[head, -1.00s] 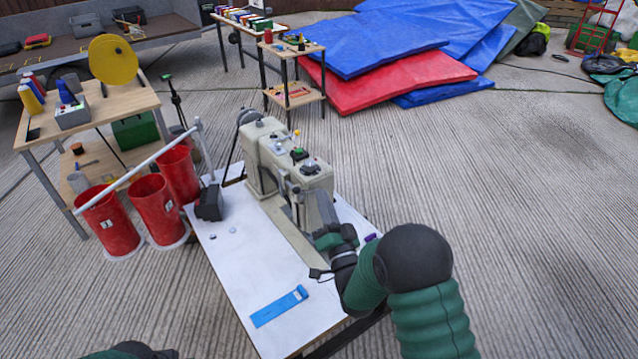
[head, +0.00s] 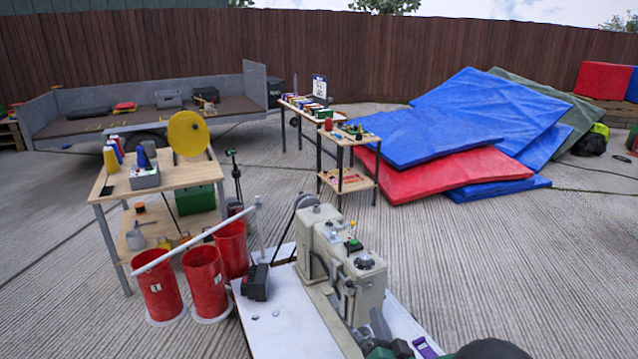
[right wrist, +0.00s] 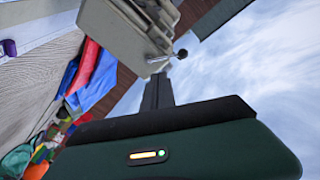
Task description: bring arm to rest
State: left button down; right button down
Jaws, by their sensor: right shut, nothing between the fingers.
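My right gripper (head: 378,322) shows at the bottom edge of the head view, right beside the cream sewing machine (head: 340,265). In the right wrist view its dark fingers (right wrist: 158,92) are together and empty, pointing up toward the cream machine body (right wrist: 128,38). I cannot tell whether they touch the machine. The dark and green arm parts at the lower right of the head view are mine. My left gripper is not in view. The machine stands on a white tabletop (head: 285,325).
A purple item (head: 425,348) lies near my right gripper. Red buckets (head: 203,283) stand left of the machine, with a wooden table (head: 165,180) behind them. Blue mats (head: 440,135) and a red mat (head: 450,173) lie at the back. Concrete floor on the right is clear.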

jog(key=s+d+f+n+g+h, duration=0.1)
jog(key=s+d+f+n+g, duration=0.1)
jog(key=s+f+g, duration=0.3)
jog(key=s+d+f+n+g, duration=0.1)
jog(key=s+f+n+g, duration=0.1)
jog(key=s+g, duration=0.45)
jog(key=s+n+g+p, duration=0.2)
jog(key=s+g, duration=0.2)
jog(key=s, duration=1.3)
notch_tip(320, 180, up, 31)
jog(key=p, duration=3)
jog(key=shift+w+d+h+p, duration=0.3)
jog(key=shift+w+d+p, duration=0.05)
jog(key=shift+w+d, duration=0.1)
jog(key=shift+f, duration=0.1)
